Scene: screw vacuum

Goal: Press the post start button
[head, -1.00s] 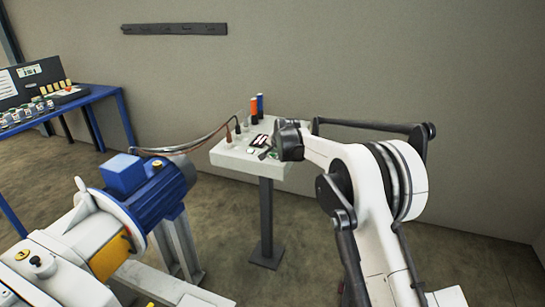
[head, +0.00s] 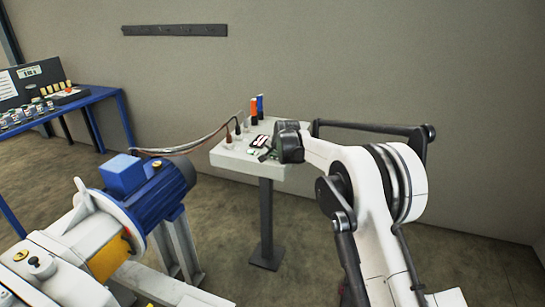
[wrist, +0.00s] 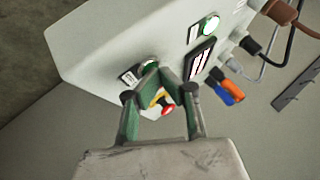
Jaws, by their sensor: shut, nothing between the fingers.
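The post (head: 225,158) is a pale grey box on a dark stand, and its face fills the upper part of the wrist view (wrist: 110,50). A green button (wrist: 209,25) sits on that face beside a small label. A second green button (wrist: 152,63) is partly hidden behind my fingertips. I cannot read which is start. My gripper (wrist: 158,76) is shut and empty, with its tips at or very near this second button; contact cannot be told. A red button on yellow (wrist: 167,110) shows between the fingers. In the head view my gripper (head: 266,154) is over the post top.
Orange (head: 253,108) and blue (head: 260,104) cylinders stand at the post's back. A blue motor (head: 150,195) stands at left front. A blue bench (head: 95,97) is far left. The wall is behind.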

